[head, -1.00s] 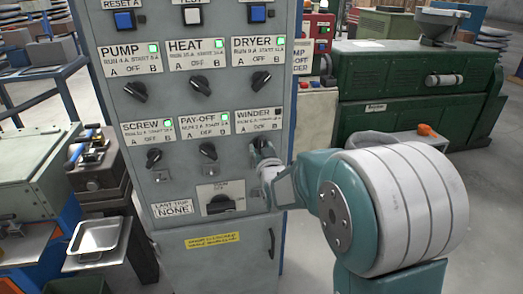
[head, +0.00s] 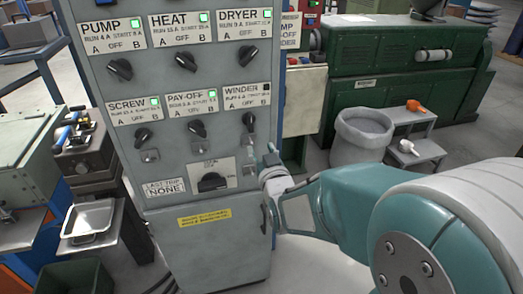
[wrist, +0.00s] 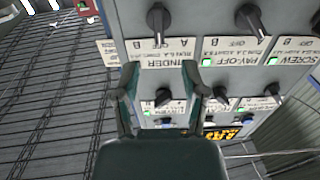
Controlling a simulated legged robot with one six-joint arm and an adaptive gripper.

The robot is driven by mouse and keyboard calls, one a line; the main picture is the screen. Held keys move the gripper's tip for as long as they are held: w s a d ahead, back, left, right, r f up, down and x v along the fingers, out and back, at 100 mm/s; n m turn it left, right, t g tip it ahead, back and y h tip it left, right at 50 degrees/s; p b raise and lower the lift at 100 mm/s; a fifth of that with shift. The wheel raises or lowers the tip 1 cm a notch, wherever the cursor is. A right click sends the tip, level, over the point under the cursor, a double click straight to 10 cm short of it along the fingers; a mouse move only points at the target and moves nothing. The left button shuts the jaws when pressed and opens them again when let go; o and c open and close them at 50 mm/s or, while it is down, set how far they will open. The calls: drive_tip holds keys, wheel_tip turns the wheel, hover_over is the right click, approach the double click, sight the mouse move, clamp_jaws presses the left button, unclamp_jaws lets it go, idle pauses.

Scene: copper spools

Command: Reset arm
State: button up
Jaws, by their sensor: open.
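The grey control cabinet (head: 205,240) bears labelled rotary knobs. The winder knob (head: 249,122) stands nearly upright at the right under the WINDER label (head: 246,95), whose lamp is dark; the other labels show green lamps. My gripper (head: 265,158) is below and right of the winder knob, clear of it. In the upside-down wrist view my gripper (wrist: 160,85) is open and empty, its fingers spread, with the panel beyond them. The winder knob also shows there at the top (wrist: 160,20). A dark knob (wrist: 163,98) appears between the fingers, behind them.
A grey bin (head: 362,138) and a small step stool (head: 415,150) stand right of the cabinet. Green machinery (head: 370,65) is behind them. A metal tray (head: 88,220) and a bench (head: 30,165) are at the left. Open floor lies between cabinet and bin.

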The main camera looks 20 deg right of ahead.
drive_tip(key=s+g, duration=1.2)
drive_tip(key=s, duration=1.2)
drive_tip(key=shift+s+f, duration=0.2)
drive_tip(key=shift+f, duration=0.1)
idle(0.6)
